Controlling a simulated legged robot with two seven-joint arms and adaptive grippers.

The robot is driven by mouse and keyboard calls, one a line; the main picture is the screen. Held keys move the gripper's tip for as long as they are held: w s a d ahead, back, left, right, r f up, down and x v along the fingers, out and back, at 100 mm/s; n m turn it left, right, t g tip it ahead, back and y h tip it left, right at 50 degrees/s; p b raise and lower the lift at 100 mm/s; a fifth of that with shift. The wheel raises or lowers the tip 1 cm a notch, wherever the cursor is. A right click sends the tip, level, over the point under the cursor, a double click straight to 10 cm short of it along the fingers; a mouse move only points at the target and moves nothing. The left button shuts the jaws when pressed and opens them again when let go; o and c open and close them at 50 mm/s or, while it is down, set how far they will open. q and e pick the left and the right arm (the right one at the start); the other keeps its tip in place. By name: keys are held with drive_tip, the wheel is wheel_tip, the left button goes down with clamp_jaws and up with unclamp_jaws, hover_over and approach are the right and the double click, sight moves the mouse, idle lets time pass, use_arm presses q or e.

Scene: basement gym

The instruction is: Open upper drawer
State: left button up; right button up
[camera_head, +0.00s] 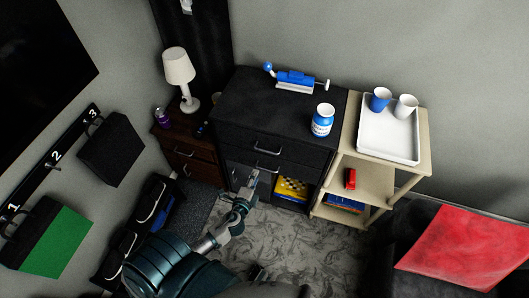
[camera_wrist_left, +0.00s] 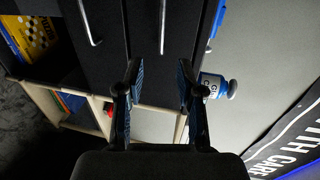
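The black cabinet (camera_head: 240,105) stands against the back wall. Its upper drawer (camera_head: 292,150) looks closed and has a silver bar handle (camera_head: 267,151); a second handle (camera_head: 265,169) sits on the drawer below. My left gripper (camera_head: 251,179) is in front of the cabinet, low and slightly left of the handles. In the left wrist view my left gripper (camera_wrist_left: 160,68) is open and empty. The upper handle (camera_wrist_left: 163,25) lies beyond and between its fingertips, apart from them; the lower handle (camera_wrist_left: 88,22) is to the left. My right gripper is not in view.
A blue-and-white jar (camera_head: 322,120) and a blue device (camera_head: 296,80) stand on the cabinet. Right is a beige shelf (camera_head: 424,150) with a white tray (camera_head: 388,150) and cups. A small brown cabinet (camera_head: 185,145) with a lamp (camera_head: 179,70) is left.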

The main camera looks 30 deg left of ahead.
use_arm(q)
approach(267, 151)
drive_tip(key=d+x, duration=0.1)
drive_tip(key=x, duration=0.4)
drive_tip(key=w, duration=0.1)
drive_tip(key=w+a+f, duration=0.1)
drive_tip(key=w, duration=0.1)
drive_tip(key=w+a+b, duration=0.1)
drive_tip(key=w, duration=0.1)
drive_tip(key=shift+a+f, duration=0.25)
drive_tip(key=shift+f, duration=0.15)
drive_tip(key=shift+d, duration=0.1)
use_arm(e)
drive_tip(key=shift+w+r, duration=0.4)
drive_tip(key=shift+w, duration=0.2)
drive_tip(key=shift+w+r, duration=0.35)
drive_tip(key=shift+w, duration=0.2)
use_arm(q)
drive_tip(key=shift+d, duration=0.1)
clamp_jaws()
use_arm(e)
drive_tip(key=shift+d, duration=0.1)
